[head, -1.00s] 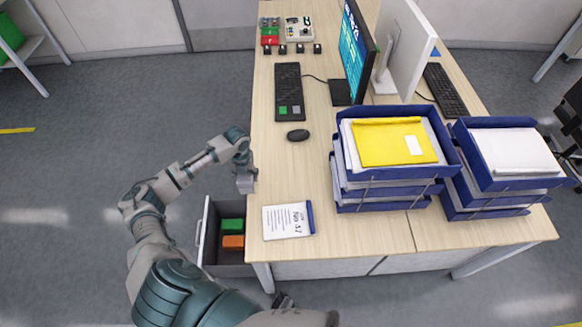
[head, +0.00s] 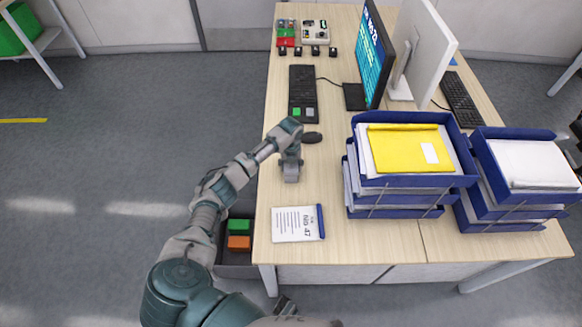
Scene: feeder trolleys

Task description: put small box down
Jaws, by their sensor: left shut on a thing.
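My left gripper (head: 291,172) is over the desk top (head: 266,200), near its left edge and just below the mouse. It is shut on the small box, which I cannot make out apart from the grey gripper. I cannot tell whether the box touches the desk. A green box (head: 240,226) and an orange box (head: 238,242) lie in the open drawer (head: 236,271) at lower left, partly hidden by my arm.
A clipboard with paper (head: 297,223) lies below the gripper. The mouse (head: 312,137) and a dark keyboard-like panel (head: 302,90) lie above it. Blue stacked trays (head: 400,197) and a monitor (head: 376,55) stand to the right. Bare desk lies between gripper and trays.

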